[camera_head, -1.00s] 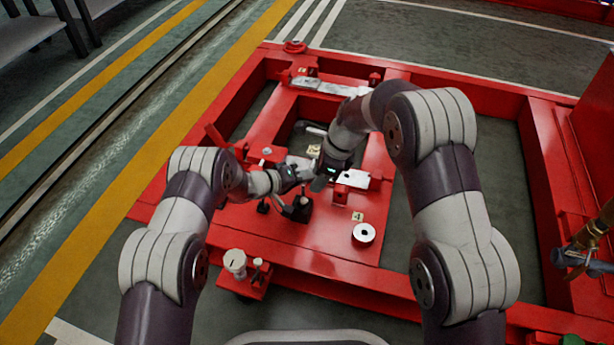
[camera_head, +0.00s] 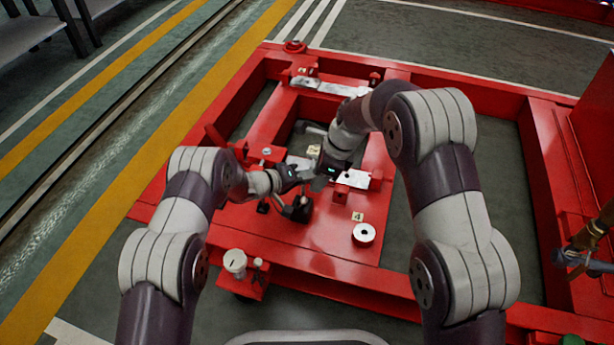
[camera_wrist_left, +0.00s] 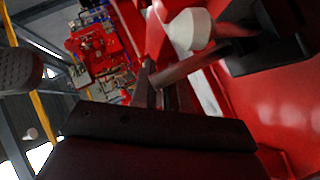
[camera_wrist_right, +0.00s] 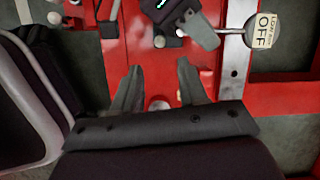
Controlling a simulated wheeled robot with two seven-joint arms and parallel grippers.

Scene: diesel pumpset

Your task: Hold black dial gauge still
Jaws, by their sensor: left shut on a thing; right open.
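My left gripper (camera_head: 302,176) is shut low over the red frame, beside a black block-shaped base (camera_head: 298,208). The base also shows at the upper right of the left wrist view (camera_wrist_left: 270,45), with a pale rounded part (camera_wrist_left: 190,30) and a grey bar near the fingers. The gripped black dial gauge is mostly hidden by the gripper; I cannot make out its face. My right gripper (camera_wrist_right: 158,88) is open and empty over the red frame. The right wrist view shows my left gripper (camera_wrist_right: 190,18) ahead of it.
A white ring-shaped part (camera_head: 364,234) lies on the red plate beside a small label (camera_head: 358,216). White cylinders (camera_head: 236,262) stand on the near left ledge. An "OFF" tag (camera_wrist_right: 264,30) shows in the right wrist view. The red frame (camera_head: 330,285) has open gaps.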

